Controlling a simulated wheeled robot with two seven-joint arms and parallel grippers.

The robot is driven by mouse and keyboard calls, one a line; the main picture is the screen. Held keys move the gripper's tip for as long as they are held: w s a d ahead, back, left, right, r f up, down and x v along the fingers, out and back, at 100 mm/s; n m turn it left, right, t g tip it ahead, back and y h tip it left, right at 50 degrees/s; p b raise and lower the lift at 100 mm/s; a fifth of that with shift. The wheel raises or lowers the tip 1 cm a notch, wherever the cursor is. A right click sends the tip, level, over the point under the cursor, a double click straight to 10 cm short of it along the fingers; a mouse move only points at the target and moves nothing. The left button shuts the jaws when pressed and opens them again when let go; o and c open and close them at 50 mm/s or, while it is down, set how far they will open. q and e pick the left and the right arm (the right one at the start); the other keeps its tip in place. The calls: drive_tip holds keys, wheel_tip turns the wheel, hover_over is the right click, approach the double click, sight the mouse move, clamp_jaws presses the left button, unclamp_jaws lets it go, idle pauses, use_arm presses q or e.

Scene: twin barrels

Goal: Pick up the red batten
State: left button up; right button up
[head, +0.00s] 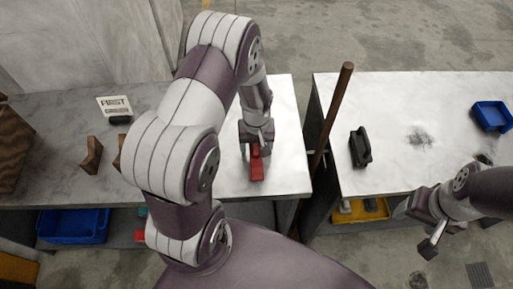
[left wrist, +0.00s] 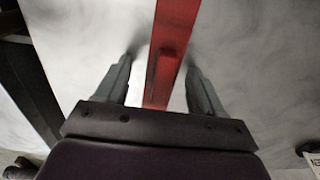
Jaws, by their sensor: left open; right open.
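The red batten (head: 257,168) lies on the white top of the left bench, near its right end. In the left wrist view the red batten (left wrist: 166,60) runs between the two fingers, with white surface showing on both sides of it. My left gripper (head: 257,146) is open and directly over the batten, one finger on each side. The far part of the batten is hidden under the gripper in the head view. My right gripper (head: 430,228) is open and empty, in front of the right bench and away from the batten.
A brown pole (head: 333,115) leans in the gap between the benches. A black object (head: 360,147) and a blue tray (head: 491,116) are on the right bench. A sign (head: 115,106) and wooden blocks (head: 92,155) stand on the left bench. A blue bin (head: 73,226) is below.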

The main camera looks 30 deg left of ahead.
use_arm(q)
drive_tip(key=shift+s+a, duration=0.15)
drive_tip(key=c, duration=1.1)
drive_tip(key=shift+c, duration=0.2)
